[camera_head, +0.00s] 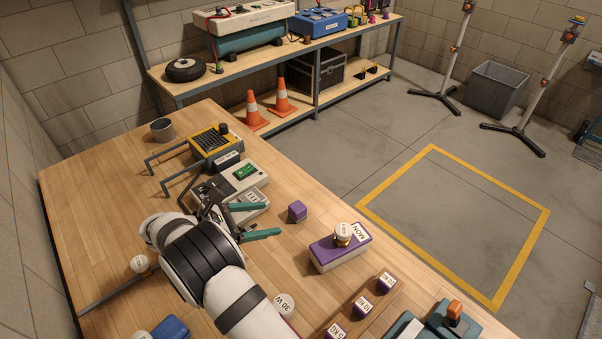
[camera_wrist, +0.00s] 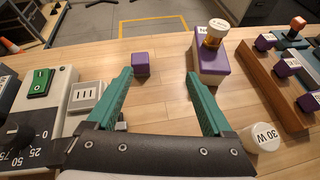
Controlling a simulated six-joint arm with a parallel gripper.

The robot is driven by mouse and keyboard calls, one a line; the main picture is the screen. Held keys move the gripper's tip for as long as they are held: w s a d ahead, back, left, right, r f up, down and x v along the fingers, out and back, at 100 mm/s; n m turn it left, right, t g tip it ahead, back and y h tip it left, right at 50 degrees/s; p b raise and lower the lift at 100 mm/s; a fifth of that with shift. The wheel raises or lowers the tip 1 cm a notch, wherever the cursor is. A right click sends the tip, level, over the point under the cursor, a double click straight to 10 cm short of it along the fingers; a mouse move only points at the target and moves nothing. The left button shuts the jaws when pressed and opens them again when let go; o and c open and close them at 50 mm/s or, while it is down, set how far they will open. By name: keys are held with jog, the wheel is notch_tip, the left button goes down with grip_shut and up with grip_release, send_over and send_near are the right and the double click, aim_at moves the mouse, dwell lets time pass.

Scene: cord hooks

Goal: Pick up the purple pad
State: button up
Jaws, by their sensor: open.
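My gripper (camera_head: 262,219) is open and empty, its two green fingers apart above the wooden table. In the wrist view the gripper (camera_wrist: 160,76) points towards the table's far edge. A small plain purple cube (camera_head: 297,211) sits on the table just beyond the fingers; in the wrist view the cube (camera_wrist: 140,63) is ahead, nearer the left fingertip. A larger white block with a purple top (camera_head: 340,249) and a label stands to the right; in the wrist view the block (camera_wrist: 211,68) is beyond the right finger. A small jar (camera_head: 343,233) stands on it. I cannot tell which is the pad.
A wooden rack (camera_head: 361,309) with several purple labelled weights is at the right. A grey switch box (camera_head: 231,186) and a yellow-framed device (camera_head: 216,143) stand at the left. A white "30 W" knob (camera_wrist: 263,138) lies right of the gripper. Table around the cube is clear.

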aim_at(296, 207)
jog(key=w+d+f, duration=0.2)
jog(key=w, duration=0.1)
jog(key=w+d+f+n+t, duration=0.1)
jog(key=w+d+f, duration=0.1)
jog(key=w+f, duration=0.1)
jog(key=w+d+f+n, duration=0.1)
jog(key=w+d+f, duration=0.2)
jog(key=w, duration=0.1)
jog(key=shift+w+d+f+t, duration=0.1)
jog(key=shift+w+f+t, duration=0.1)
jog(key=shift+w+t, duration=0.1)
grip_shut()
